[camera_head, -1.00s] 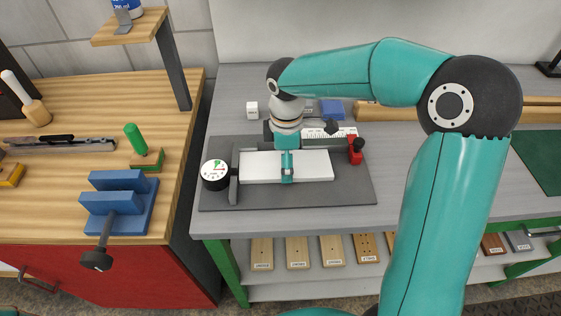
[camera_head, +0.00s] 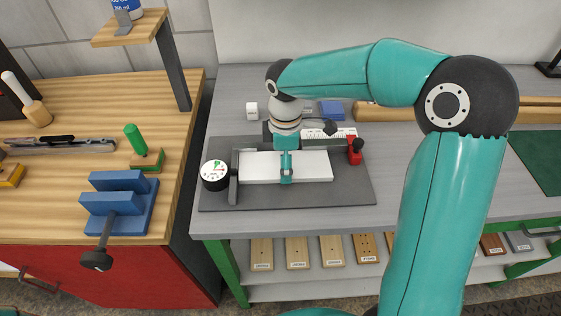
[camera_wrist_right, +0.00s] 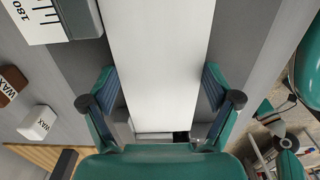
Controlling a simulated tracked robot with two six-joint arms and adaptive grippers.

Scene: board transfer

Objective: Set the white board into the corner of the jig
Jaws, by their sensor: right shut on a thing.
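The white board (camera_head: 255,167) lies lengthwise left to right over the jig's dark grey base plate (camera_head: 300,198). My right gripper (camera_head: 286,170) comes down from above and is shut across the board near its middle. In the right wrist view the fingers (camera_wrist_right: 160,115) stand either side of the board (camera_wrist_right: 155,55). The board's left end is close to the jig's dark upright stop (camera_head: 234,178). Its far edge runs along the scaled fence (camera_head: 322,141). I cannot tell whether it touches either one, or the plate. My left gripper is out of view.
A dial gauge (camera_head: 215,175) stands at the jig's left end, and a red clamp (camera_head: 355,152) at its right. A white block (camera_head: 252,110) and a blue block (camera_head: 332,109) sit behind. A wooden bench with a blue vise (camera_head: 118,203) is at left. The grey table is free at the front right.

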